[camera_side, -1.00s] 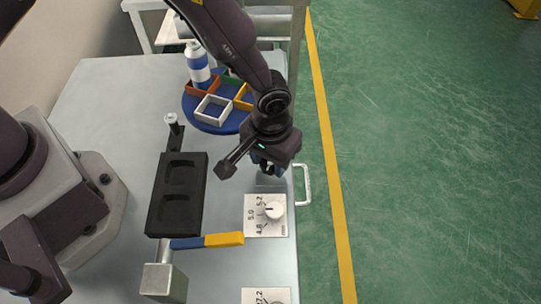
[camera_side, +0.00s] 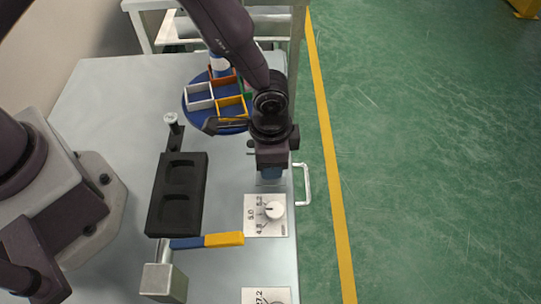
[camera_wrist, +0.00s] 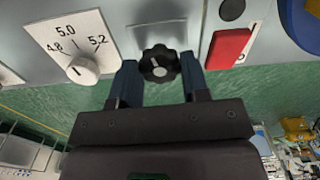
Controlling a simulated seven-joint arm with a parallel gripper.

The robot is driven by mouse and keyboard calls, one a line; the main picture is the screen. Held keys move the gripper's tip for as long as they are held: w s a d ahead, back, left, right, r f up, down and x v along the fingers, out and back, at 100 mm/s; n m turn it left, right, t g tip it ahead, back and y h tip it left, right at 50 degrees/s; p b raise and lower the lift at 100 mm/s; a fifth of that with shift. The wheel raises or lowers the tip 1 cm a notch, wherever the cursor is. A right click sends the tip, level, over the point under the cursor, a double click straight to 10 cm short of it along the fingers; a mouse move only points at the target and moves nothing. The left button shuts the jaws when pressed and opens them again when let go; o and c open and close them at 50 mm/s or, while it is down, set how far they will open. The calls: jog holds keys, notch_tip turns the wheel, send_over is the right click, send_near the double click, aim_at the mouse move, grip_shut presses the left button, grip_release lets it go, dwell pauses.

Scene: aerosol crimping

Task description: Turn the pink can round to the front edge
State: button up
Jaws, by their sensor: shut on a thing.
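A blue turntable (camera_side: 192,112) with coloured square frames stands at the back of the table. A white and blue can (camera_side: 219,64) on its far side is partly hidden by my arm. In the wrist view my fingers (camera_wrist: 159,66) are shut on a black knob (camera_wrist: 158,62) with a white mark, one finger on each side.
A white dial (camera_side: 273,210) on a scale card lies just in front of my gripper. A black two-pocket block (camera_side: 177,203) and a blue and yellow bar (camera_side: 222,240) lie to the left. In the wrist view a red block (camera_wrist: 229,47) is beside the knob.

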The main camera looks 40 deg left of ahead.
jog(key=shift+m, duration=1.2)
jog(key=shift+s, duration=0.1)
jog(key=o, duration=0.9)
jog(key=shift+o, duration=0.2)
notch_tip(320, 180, up, 13)
